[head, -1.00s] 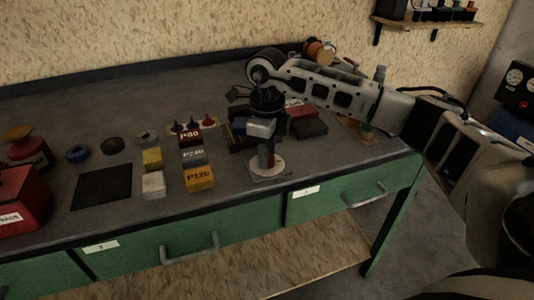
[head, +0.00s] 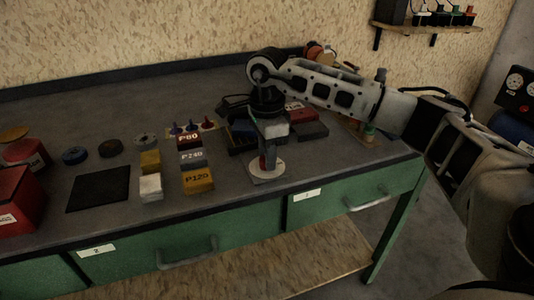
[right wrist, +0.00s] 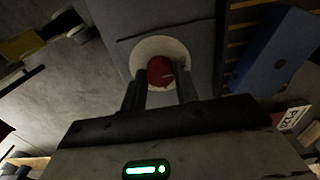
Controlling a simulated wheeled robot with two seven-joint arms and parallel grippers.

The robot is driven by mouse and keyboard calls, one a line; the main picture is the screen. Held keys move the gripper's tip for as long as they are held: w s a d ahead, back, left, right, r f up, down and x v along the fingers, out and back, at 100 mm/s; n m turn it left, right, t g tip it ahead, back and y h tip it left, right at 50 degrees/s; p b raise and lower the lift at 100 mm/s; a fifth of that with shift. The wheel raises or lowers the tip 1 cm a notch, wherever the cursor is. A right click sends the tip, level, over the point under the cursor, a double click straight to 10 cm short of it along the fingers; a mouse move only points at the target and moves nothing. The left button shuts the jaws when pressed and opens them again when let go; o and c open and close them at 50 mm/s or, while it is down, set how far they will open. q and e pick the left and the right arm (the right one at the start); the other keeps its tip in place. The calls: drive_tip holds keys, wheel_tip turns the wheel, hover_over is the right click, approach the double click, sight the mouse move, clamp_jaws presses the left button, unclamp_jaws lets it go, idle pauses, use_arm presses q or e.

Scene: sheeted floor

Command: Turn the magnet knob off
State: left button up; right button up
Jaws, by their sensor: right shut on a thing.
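The magnet knob is a red knob (right wrist: 160,72) on a white round dial (right wrist: 160,48), set on a grey square base. In the head view the dial (head: 277,168) and base (head: 259,180) sit near the bench's front edge. My right gripper (head: 269,152) points down over the knob. In the right wrist view my right gripper (right wrist: 160,88) has one dark finger on each side of the red knob and is shut on it. In the head view the fingers hide part of the knob. My left gripper is not in view.
P80, P240 and P120 blocks (head: 198,182) stand left of the knob. A dark tray (head: 243,137) with a blue block lies behind it. A dark mat (head: 98,189) and a red box (head: 20,200) are further left. The bench's front edge is close.

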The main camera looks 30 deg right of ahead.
drive_tip(key=shift+r, duration=0.1)
idle(0.4)
drive_tip(key=o, duration=1)
wheel_tip(320, 180, up, 16)
drive_tip(key=shift+f+p, duration=0.1)
drive_tip(key=shift+p, duration=0.4)
